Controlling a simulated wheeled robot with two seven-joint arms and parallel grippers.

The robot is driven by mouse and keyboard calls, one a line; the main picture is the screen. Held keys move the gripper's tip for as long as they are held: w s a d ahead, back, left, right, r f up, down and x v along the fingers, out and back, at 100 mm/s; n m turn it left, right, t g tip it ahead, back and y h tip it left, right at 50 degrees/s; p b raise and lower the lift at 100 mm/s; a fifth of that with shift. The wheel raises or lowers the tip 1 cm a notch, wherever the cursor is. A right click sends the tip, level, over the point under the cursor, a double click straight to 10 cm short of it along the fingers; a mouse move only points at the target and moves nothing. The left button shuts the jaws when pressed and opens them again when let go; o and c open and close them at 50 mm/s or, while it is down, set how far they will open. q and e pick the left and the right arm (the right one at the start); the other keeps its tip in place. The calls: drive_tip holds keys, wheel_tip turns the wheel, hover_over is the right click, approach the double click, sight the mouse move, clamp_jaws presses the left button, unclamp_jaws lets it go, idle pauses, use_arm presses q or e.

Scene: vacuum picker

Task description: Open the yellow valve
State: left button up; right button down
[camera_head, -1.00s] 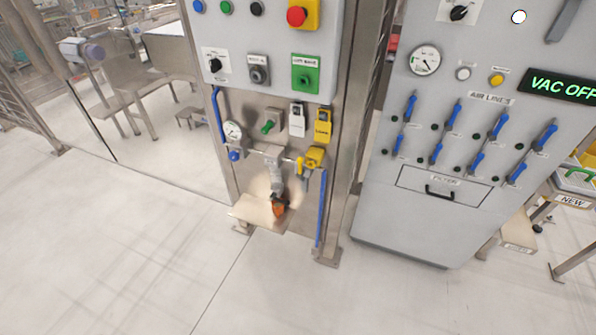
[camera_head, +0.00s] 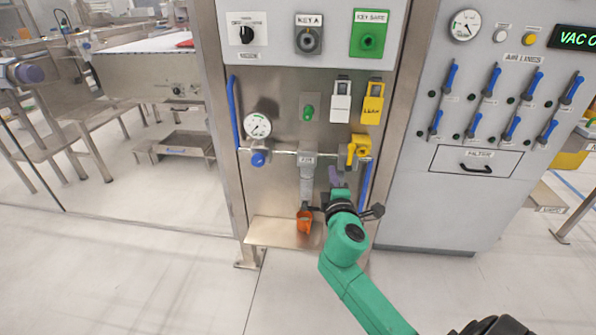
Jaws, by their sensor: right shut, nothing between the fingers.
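The yellow valve (camera_head: 357,147) sits at the right end of a horizontal steel pipe on the steel panel, above a blue hose. My right gripper (camera_head: 335,174), on a green arm from the lower right, is just below and left of the valve. Its fingers are shut with nothing between them. It looks apart from the valve, but the distance in depth is hard to tell. My left gripper is not in view.
A pressure gauge (camera_head: 258,126) and blue knob (camera_head: 259,159) are at the pipe's left. A grey fitting (camera_head: 306,165) hangs mid-pipe above an orange cup (camera_head: 304,222) on a steel shelf (camera_head: 262,231).

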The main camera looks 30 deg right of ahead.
sight(350, 157)
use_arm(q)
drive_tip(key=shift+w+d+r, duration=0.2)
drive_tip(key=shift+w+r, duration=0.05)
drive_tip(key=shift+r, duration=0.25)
use_arm(e)
drive_tip(key=shift+w+d+r, duration=0.1)
drive_tip(key=shift+w+d, duration=0.8)
drive_tip(key=shift+d, duration=0.45)
drive_tip(key=shift+w+d+r, duration=0.1)
drive_tip(key=shift+w+d, duration=0.8)
drive_tip(key=shift+d, duration=0.45)
drive_tip(key=shift+w+d, duration=0.9)
drive_tip(key=shift+d, duration=0.45)
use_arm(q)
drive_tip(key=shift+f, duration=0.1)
use_arm(e)
drive_tip(key=shift+m, duration=0.3)
drive_tip(key=shift+s+d+b, duration=0.1)
drive_tip(key=shift+d+b, duration=0.05)
drive_tip(key=shift+b, duration=0.15)
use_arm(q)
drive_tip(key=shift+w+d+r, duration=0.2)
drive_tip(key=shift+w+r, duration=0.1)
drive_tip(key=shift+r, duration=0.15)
use_arm(e)
drive_tip(key=shift+s+d+m, duration=0.1)
drive_tip(key=shift+m, duration=0.3)
